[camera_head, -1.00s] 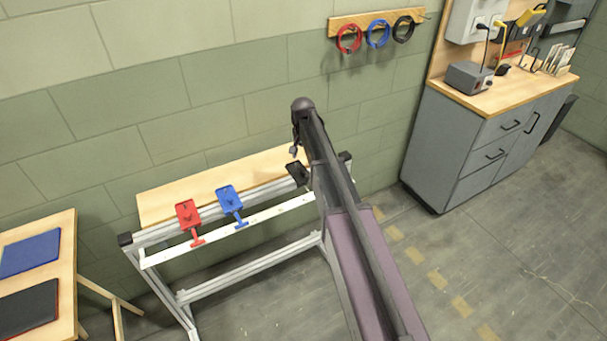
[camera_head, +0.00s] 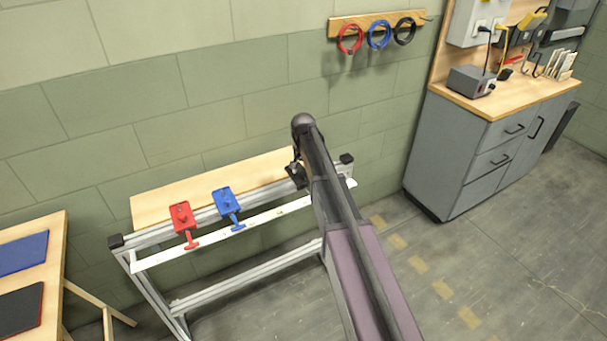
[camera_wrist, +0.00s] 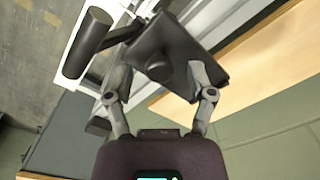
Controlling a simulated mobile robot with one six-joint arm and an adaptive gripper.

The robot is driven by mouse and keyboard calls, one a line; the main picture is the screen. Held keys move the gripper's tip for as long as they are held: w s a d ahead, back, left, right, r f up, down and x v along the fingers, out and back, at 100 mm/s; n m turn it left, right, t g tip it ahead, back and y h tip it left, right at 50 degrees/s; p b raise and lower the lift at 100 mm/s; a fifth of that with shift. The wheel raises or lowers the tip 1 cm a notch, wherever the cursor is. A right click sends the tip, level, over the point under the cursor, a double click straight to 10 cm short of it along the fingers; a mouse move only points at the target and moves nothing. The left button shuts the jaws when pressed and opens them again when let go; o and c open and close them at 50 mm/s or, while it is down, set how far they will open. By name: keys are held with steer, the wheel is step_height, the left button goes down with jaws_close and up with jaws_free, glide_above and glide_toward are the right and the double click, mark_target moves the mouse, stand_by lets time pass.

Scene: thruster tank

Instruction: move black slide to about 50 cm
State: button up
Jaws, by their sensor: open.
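The black slide (camera_head: 296,178) sits on the rail at the right end of the row, partly hidden by my arm in the head view. In the wrist view the black slide (camera_wrist: 178,48) shows large, with a round knob on its plate and a cylindrical handle to the left. My gripper (camera_wrist: 160,80) is open, its fingers on either side of the knob; I cannot tell whether they touch it. The white scale strip (camera_head: 265,216) runs along the front of the rail; its marks are too small to read.
A blue slide (camera_head: 226,201) and a red slide (camera_head: 182,217) sit further left on the same rail. A wooden table (camera_head: 52,285) stands at the lower left. A grey cabinet (camera_head: 455,150) stands to the right. The rail between the blue and black slides looks clear.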

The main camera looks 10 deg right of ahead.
stand_by(0.3)
jaws_close()
steer(key=shift+s, duration=0.1)
